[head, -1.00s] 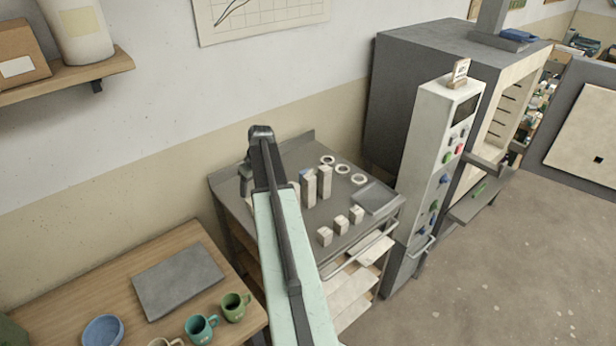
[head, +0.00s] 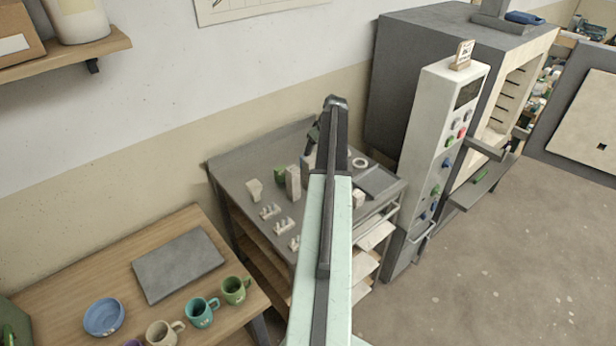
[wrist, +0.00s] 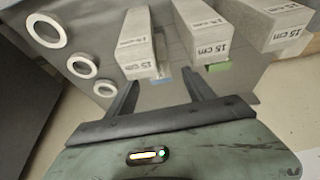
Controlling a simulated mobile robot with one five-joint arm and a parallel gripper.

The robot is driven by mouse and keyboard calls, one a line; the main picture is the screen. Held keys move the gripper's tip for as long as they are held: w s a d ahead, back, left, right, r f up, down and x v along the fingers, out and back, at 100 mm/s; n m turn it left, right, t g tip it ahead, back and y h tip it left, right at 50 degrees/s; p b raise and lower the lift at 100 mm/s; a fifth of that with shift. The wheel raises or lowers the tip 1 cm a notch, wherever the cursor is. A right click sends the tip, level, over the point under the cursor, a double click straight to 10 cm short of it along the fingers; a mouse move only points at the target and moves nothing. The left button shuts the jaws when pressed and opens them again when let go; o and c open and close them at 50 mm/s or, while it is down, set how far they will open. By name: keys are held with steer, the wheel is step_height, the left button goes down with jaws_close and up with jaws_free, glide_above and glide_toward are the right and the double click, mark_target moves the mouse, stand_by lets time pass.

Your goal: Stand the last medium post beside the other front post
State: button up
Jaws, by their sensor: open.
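Three pale posts marked 15 cm show in the wrist view: a left post (wrist: 138,45), a middle post (wrist: 196,28) and a right post (wrist: 268,22). A blue mark (wrist: 161,77) and a green mark (wrist: 218,68) lie by the left and middle posts. My gripper (wrist: 160,74) is open, its fingers apart with nothing held; the left post's end lies just beyond them. In the head view a left post (head: 254,190) and a middle post (head: 293,184) stand on the grey table (head: 235,168). My arm hides much of the third post and the fingertips.
White rings (wrist: 46,31) lie beside the posts; one ring (head: 360,163) shows in the head view. Several small pronged pieces (head: 284,226) sit toward the table's front. A short block (head: 359,198) and a grey slab (head: 378,182) are at right. A kiln control column (head: 440,140) stands beyond.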

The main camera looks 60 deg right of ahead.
mark_target(312, 155)
steer(key=b+x, duration=0.5)
steer(key=x, duration=0.1)
steer(key=shift+b, duration=0.4)
steer(key=shift+r, duration=0.15)
jaws_close()
